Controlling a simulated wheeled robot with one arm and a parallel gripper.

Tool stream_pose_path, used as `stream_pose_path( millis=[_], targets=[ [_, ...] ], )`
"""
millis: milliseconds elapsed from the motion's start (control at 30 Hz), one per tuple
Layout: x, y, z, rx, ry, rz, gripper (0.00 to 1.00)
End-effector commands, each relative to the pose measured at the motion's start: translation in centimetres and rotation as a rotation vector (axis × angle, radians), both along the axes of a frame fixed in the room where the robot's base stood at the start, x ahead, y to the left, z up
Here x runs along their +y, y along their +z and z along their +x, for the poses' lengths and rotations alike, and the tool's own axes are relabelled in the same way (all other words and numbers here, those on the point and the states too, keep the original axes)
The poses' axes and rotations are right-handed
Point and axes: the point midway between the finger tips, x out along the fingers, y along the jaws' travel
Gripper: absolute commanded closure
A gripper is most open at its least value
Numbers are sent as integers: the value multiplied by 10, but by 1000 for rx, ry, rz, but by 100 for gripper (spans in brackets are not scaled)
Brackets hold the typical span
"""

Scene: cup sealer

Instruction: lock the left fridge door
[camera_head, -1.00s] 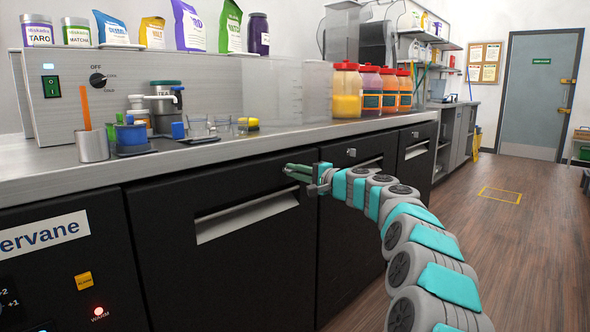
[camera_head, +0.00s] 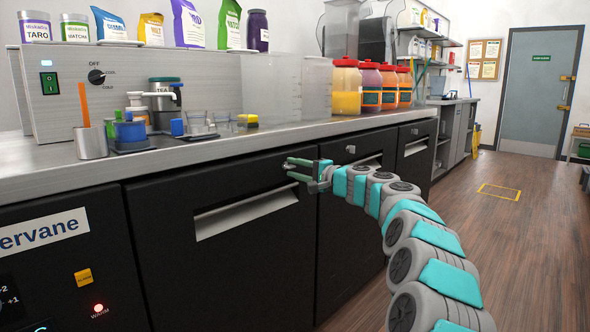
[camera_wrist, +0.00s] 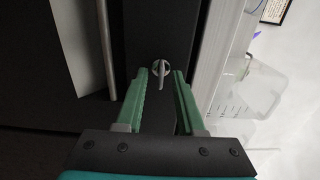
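The left fridge door (camera_head: 250,265) is a black panel with a recessed silver handle (camera_head: 247,213), and it looks shut in the head view. In the wrist view its lock, a round silver keyhole with a key-like tab (camera_wrist: 161,69), sits on the dark strip near the door's top edge. My gripper (camera_head: 286,168) is at the upper right corner of this door. In the wrist view my gripper (camera_wrist: 165,75) is open, with its green fingers on either side of the tab and visible gaps. Whether the tips reach past the tab is unclear.
A second black door (camera_head: 350,220) with its own lock (camera_head: 351,149) stands to the right. The steel counter (camera_head: 40,170) overhangs the doors just above my gripper and carries cups, a clear bin and red-lidded jars (camera_head: 347,88). The wooden floor at right is clear.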

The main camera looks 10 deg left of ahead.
Motion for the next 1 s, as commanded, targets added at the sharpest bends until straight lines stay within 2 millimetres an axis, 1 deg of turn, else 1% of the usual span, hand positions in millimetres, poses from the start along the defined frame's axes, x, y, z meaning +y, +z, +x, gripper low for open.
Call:
stream_pose_path(
  millis=[167, 533, 733, 1000],
  targets=[
    [-14, 0, -10, 0, -2, 3, 62],
    [-52, 2, -39, -2, -2, 3, 62],
    [-59, 0, -45, 0, -1, 0, 62],
    [-60, 0, -46, 0, -1, 0, 62]
  ],
)
